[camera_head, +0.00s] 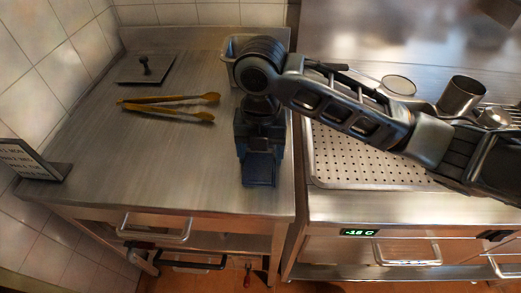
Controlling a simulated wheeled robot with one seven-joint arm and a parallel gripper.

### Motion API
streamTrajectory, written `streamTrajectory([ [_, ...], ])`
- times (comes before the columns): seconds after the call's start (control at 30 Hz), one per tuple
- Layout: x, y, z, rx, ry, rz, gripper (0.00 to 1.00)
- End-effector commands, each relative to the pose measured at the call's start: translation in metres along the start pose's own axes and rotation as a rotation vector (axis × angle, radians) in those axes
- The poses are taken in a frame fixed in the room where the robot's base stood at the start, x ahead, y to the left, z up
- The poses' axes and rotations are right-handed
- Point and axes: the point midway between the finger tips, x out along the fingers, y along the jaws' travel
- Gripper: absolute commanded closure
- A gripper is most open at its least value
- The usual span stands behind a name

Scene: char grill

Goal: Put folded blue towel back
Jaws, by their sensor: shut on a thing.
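The folded blue towel (260,165) is dark blue and shows directly below my gripper (260,120), at the right side of the left steel counter. My gripper comes in from the right on my arm, points down and is shut on the towel. The wrist hides the fingertips and the towel's upper part. I cannot tell whether the towel touches the counter or hangs just above it.
Yellow-handled tongs (170,105) and a dark flat press (145,69) lie on the left counter (130,165). A small sign (32,160) stands at its left edge. A metal container (232,50) is behind my wrist. A perforated tray (350,160) and a metal cup (461,95) are right.

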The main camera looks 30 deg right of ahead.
Motion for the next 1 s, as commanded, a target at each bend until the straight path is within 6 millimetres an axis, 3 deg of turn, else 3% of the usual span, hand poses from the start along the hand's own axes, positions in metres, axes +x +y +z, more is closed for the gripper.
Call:
streamTrajectory([
  [0.1, 0.004, 0.000, 0.000, 0.000, 0.000, 0.000, 0.53],
  [0.13, 0.003, 0.000, 0.000, 0.000, 0.000, 0.000, 0.27],
  [0.37, 0.003, 0.000, 0.000, 0.000, 0.000, 0.000, 0.05],
  [0.77, -0.005, 0.000, 0.000, -0.001, -0.001, 0.000, 0.03],
  [1.0, -0.050, 0.001, 0.001, -0.003, -0.006, 0.002, 0.03],
])
